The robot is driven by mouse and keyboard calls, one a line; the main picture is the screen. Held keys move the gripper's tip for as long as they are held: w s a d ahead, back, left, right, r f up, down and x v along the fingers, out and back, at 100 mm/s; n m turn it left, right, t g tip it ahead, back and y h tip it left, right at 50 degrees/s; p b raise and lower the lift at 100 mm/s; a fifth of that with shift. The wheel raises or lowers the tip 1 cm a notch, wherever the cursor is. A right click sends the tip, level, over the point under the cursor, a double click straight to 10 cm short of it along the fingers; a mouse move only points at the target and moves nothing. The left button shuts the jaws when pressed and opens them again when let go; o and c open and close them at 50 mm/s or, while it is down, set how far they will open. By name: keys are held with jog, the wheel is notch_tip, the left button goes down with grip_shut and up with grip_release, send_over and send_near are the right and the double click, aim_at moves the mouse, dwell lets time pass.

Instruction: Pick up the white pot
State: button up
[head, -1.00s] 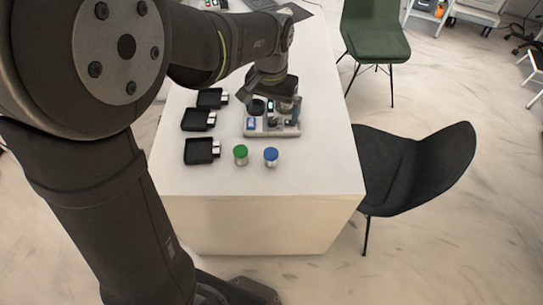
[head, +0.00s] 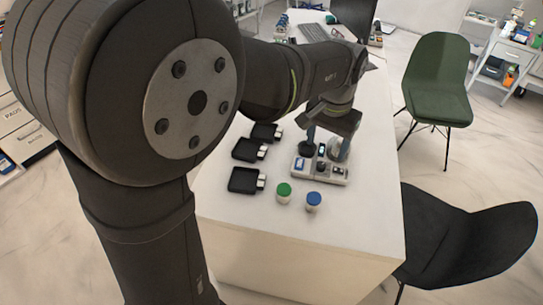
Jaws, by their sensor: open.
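My gripper (head: 328,143) is open, pointing down over the back of a small pale tray (head: 336,179) on the white table. One finger is on each side of a gap, and nothing is clearly held. A pale, roundish thing (head: 338,152) shows by the right finger; I cannot tell whether it is the white pot. A dark round item (head: 306,148) sits by the left finger. Two small clear-sided pots stand in front of the tray, one with a green lid (head: 284,190) and one with a blue lid (head: 314,199). No pot is plainly white.
The table top (head: 365,205) is clear at the front right. A black chair (head: 460,240) and a green chair (head: 437,75) stand to the right. A laptop and other items lie at the back.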

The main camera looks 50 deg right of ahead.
aim_at(314, 198)
jog(key=f+n, duration=0.1)
jog(key=f, duration=0.5)
jog(key=f+n, duration=0.1)
jog(key=f, duration=1.2)
jog(key=shift+w+a+f+n, duration=0.1)
jog(key=shift+a+f+n, duration=0.1)
jog(key=shift+a+n, duration=0.2)
jog(key=shift+d+f, duration=0.1)
jog(key=shift+f, duration=2.8)
jog(key=c, duration=1.1)
